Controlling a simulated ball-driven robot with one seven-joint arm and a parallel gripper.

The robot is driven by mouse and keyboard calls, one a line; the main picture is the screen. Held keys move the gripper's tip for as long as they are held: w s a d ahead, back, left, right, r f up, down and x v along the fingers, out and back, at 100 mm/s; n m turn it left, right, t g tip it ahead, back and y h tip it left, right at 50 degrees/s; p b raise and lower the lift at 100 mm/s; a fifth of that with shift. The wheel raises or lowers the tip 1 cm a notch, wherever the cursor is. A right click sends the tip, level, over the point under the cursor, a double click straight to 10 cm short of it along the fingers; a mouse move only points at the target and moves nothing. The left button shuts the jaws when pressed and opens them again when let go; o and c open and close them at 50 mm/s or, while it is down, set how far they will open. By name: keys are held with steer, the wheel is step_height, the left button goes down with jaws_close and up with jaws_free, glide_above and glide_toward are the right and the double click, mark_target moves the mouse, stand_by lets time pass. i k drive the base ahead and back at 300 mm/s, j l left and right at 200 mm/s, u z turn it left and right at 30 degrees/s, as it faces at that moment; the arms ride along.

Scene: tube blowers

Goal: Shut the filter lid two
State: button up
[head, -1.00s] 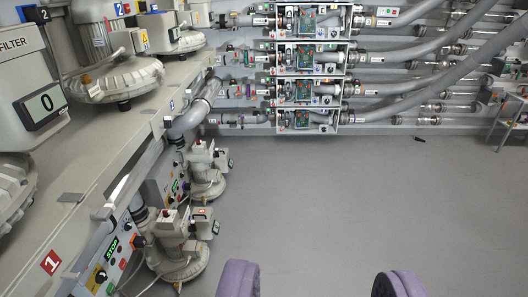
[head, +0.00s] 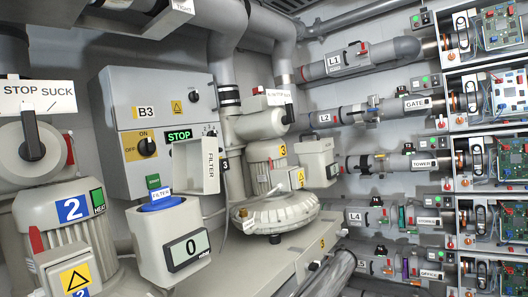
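A grey filter box (head: 155,258) with a "0" display stands left of centre, just right of the blower marked 2 (head: 70,235). A round blue part labelled FILTER (head: 162,201) shows on its top. A pale lid lettered FILTER (head: 209,165) stands upright above the box's right side, swung open. Its hinge is not clear to see. My gripper is not in this view, so I cannot see whether it is open or shut.
A control box marked B3 (head: 125,115) with a lit STOP sign is on the wall behind. The blower marked 3 (head: 275,210) is to the right. Pipes and circuit boxes (head: 475,100) fill the right wall. A STOP SUCK sign (head: 40,95) hangs at the left.

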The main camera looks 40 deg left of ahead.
mark_target(196, 161)
steer(key=i, duration=2.55)
steer(key=i+u, duration=0.1)
steer(key=u, duration=0.35)
steer(key=i+u, duration=0.15)
steer(key=u, duration=0.25)
steer(key=i+l+u, duration=0.1)
steer(key=u, duration=0.35)
steer(key=l+u, duration=0.15)
steer(key=u, duration=0.25)
steer(key=i+l+u, duration=0.15)
steer(key=u, duration=1.8)
